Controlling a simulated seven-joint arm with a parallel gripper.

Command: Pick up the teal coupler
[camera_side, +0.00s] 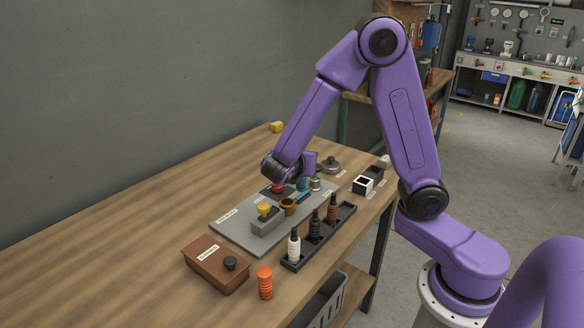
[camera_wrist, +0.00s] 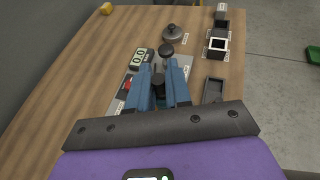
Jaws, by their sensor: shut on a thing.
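My gripper (camera_wrist: 161,72) shows in the wrist view with its two blue fingers close together and something dark between them. In the side view, a small teal piece, which looks like the teal coupler (camera_side: 303,184), is just below my purple hand, low over the grey mat (camera_side: 232,222). The fingers hide most of what they hold, and its colour is not clear in the wrist view. I cannot tell whether it is clear of the mat.
Close by are a red piece (camera_side: 278,188), a copper cup (camera_side: 288,207) and a silver cylinder (camera_side: 315,184). A black rack (camera_side: 322,240) holds bottles in front. A lidded grey pot (camera_wrist: 173,35) and white-rimmed box (camera_wrist: 217,46) are beyond. The table's left side is clear.

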